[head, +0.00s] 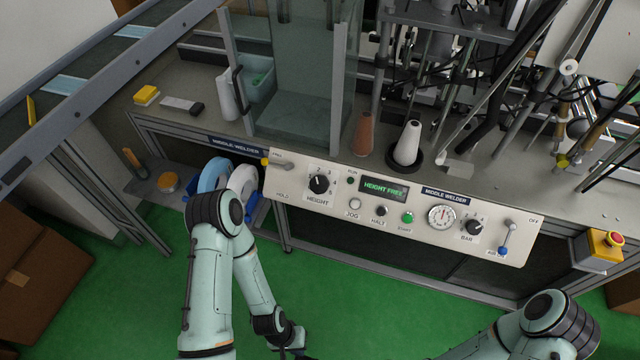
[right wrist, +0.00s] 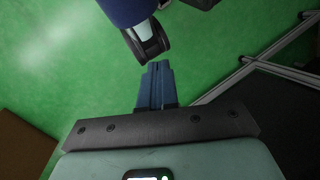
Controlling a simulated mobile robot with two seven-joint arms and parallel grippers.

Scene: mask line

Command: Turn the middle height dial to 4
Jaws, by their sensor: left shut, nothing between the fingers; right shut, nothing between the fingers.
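The height dial (head: 319,184) is a black knob on the white control panel (head: 340,207) labelled MIDDLE WELDER, in the head view. Its numbers are too small to read surely. The display (head: 383,188) above and right of it reads HEIGHT FREE. A yellow-tipped lever (head: 275,163) sits by the FREE end of the FREE/HOLD marking, left of the dial. My left gripper (head: 300,353) is low at the bottom edge, well below the panel, shut and empty. My right gripper (right wrist: 157,72) shows in the right wrist view, blue fingers shut and empty over green floor.
Right of the dial are buttons, a round gauge (head: 441,216), the BAR dial (head: 474,227) and a blue-tipped lever (head: 505,240). A blue roll (head: 213,174) lies left of the panel. Green floor is open in front.

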